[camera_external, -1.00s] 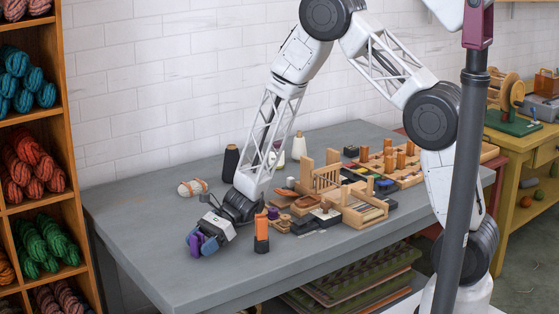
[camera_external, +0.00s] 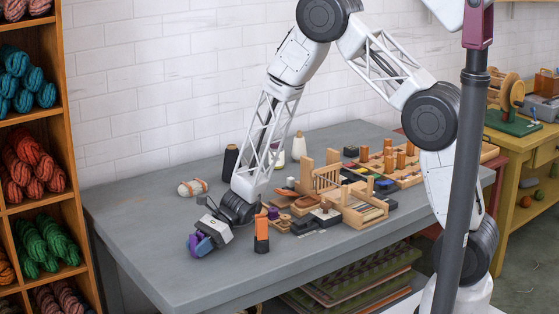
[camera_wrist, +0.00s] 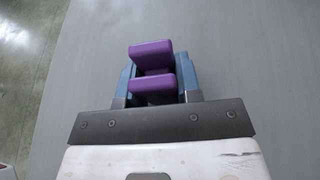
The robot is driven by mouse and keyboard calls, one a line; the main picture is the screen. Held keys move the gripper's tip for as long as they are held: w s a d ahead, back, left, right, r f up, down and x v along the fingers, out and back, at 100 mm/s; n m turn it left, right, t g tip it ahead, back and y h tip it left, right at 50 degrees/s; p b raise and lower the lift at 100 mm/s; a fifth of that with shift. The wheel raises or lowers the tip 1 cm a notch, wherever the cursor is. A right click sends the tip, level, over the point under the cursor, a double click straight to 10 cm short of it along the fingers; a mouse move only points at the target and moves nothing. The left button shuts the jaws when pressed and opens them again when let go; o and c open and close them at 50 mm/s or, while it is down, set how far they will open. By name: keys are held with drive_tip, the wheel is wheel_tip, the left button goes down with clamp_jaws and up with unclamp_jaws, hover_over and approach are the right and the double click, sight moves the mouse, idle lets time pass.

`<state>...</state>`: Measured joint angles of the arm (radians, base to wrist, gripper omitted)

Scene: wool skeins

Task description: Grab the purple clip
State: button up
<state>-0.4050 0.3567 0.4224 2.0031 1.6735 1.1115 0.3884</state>
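The purple clip shows in the wrist view (camera_wrist: 152,88) as two rounded purple blocks, one above the other, between the blue fingers. My gripper (camera_wrist: 156,75) is shut on it, with a blue finger on its left and right sides. In the external view my gripper (camera_external: 203,243) is low over the left part of the table. The purple clip (camera_external: 192,243) shows there at the finger end. The clip's far side is hidden, and I cannot tell whether it touches the table.
An orange-and-black block (camera_external: 261,232) stands close to the right of my gripper. Wooden looms and small parts (camera_external: 345,205) fill the table's middle and right. The grey table (camera_external: 150,235) is clear at front left.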

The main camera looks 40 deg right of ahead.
drive_tip(key=shift+c, duration=1.3)
drive_tip(key=shift+r, duration=5)
